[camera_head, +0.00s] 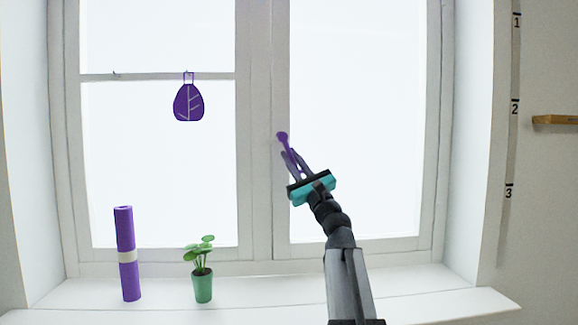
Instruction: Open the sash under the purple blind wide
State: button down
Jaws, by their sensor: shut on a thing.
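A white window shows two sashes side by side. The right sash (278,210) has one large bright pane and looks closed against the frame. A purple handle (282,136) with a round end is at its left stile. My gripper (290,158) comes up from the lower right and is shut on the handle's stem. The fingers partly hide the stem. The left sash (244,180) also looks closed and has a horizontal bar across it. No blind shows in this view; the window's top is cut off.
On the sill (250,292) stand an upright purple roll (126,230) with a pale band and a green potted plant (202,285). A wooden ledge (555,120) juts out at the right wall.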

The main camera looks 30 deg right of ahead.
jog(key=shift+w+a+f+m+h+b, duration=0.1)
jog(key=shift+f+m+h+b, duration=0.1)
jog(key=shift+m+h+b, duration=0.4)
jog(key=shift+a+f+m+h+b, duration=0.15)
jog(key=shift+m+h+b, duration=0.2)
jog(key=shift+b, duration=0.3)
jog(key=shift+a+r, duration=0.1)
jog(key=shift+r, duration=0.05)
jog(key=shift+a+y, duration=0.1)
jog(key=shift+y, duration=0.25)
jog(key=c, duration=2)
grip_release()
jog(key=shift+f, duration=0.2)
jog(key=shift+o, duration=1.2)
jog(key=shift+w+a, duration=0.15)
jog(key=shift+a, duration=0.1)
jog(key=shift+d+r, duration=0.1)
jog(key=shift+d, duration=0.1)
jog(key=shift+r, duration=0.15)
